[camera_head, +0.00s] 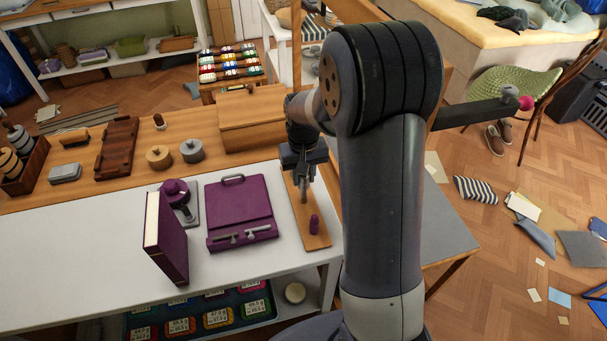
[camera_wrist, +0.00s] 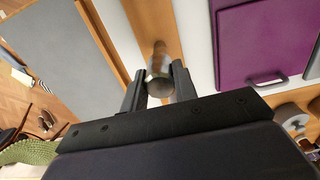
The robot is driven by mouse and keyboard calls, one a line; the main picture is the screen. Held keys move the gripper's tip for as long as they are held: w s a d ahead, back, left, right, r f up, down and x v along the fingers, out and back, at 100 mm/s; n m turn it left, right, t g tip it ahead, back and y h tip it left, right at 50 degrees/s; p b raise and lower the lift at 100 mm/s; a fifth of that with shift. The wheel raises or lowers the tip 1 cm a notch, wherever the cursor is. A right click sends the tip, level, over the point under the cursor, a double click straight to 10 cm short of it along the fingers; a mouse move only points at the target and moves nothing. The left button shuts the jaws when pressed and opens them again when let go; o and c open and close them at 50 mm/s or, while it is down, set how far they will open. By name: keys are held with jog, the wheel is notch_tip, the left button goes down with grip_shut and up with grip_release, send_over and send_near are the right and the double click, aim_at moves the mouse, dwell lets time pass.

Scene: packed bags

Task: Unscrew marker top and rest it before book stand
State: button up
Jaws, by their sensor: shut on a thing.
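My gripper (camera_head: 303,182) is over a narrow wooden board (camera_head: 318,241) on the white table. In the wrist view its two fingers (camera_wrist: 160,88) are closed around a grey metallic cylinder (camera_wrist: 160,70), which I take to be part of the marker. Its lower end points toward the board; contact is unclear. A small purple, rounded piece (camera_head: 314,225) stands on the board just in front of the gripper; I cannot tell if it is the marker top. The purple book stand (camera_head: 240,205), with a handle and metal fittings along its front, lies left of the board. It partly shows in the wrist view (camera_wrist: 262,45).
A purple book (camera_head: 168,237) stands upright left of the stand, near a purple-knobbed device (camera_head: 178,195). A wooden box (camera_head: 252,120) is behind. Round weights (camera_head: 159,157) and a dark wooden rack (camera_head: 117,146) are further left. The white table's left front is clear.

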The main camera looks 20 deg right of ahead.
grip_shut()
jog(key=shift+n, duration=1.7)
jog(key=shift+n, duration=1.8)
jog(key=n, duration=0.3)
jog(key=shift+n, duration=0.3)
jog(key=shift+n, duration=1.6)
